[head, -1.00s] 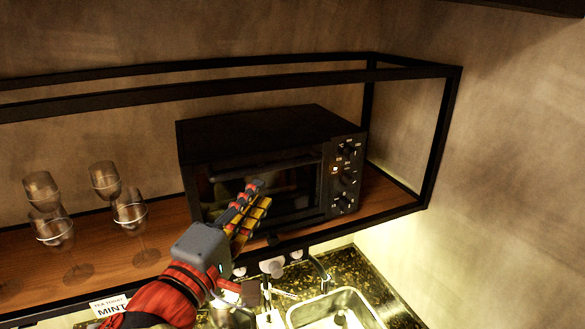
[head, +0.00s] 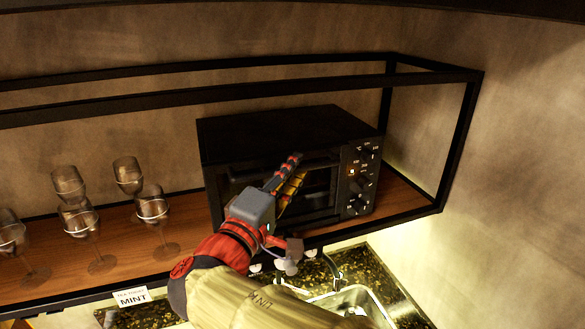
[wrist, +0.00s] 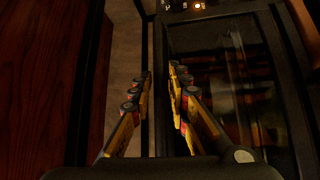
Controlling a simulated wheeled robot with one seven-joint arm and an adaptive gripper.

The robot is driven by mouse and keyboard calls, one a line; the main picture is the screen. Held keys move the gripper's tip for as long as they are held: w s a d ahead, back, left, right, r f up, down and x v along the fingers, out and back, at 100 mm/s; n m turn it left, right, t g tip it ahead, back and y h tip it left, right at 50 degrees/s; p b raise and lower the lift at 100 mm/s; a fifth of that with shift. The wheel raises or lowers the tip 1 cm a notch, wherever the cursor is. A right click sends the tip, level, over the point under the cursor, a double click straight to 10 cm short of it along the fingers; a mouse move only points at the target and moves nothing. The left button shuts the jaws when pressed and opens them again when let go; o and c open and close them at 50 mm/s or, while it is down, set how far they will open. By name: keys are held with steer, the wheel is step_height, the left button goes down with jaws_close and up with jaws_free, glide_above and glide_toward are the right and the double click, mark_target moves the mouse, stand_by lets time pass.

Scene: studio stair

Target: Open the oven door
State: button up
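The black oven (head: 290,128) stands on the wooden shelf, its knobs on the right of its front. Its dark glass door (head: 245,172) looks shut; my gripper partly hides it. The door glass fills the right of the wrist view (wrist: 235,85). My gripper (head: 295,165) is in front of the door's upper middle part in the head view. In the wrist view my gripper's two fingers (wrist: 162,78) are apart. A dark strip shows between them, and I cannot tell whether it is the door handle or whether the fingers touch it.
Black rack bars (head: 130,100) run along and above the shelf (head: 125,240). Several glasses (head: 75,215) stand to the left. A sink (head: 350,305) and a MINT label (head: 132,298) are below. The right wall is bare.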

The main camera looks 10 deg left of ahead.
steer(key=shift+c, duration=0.5)
jaws_close()
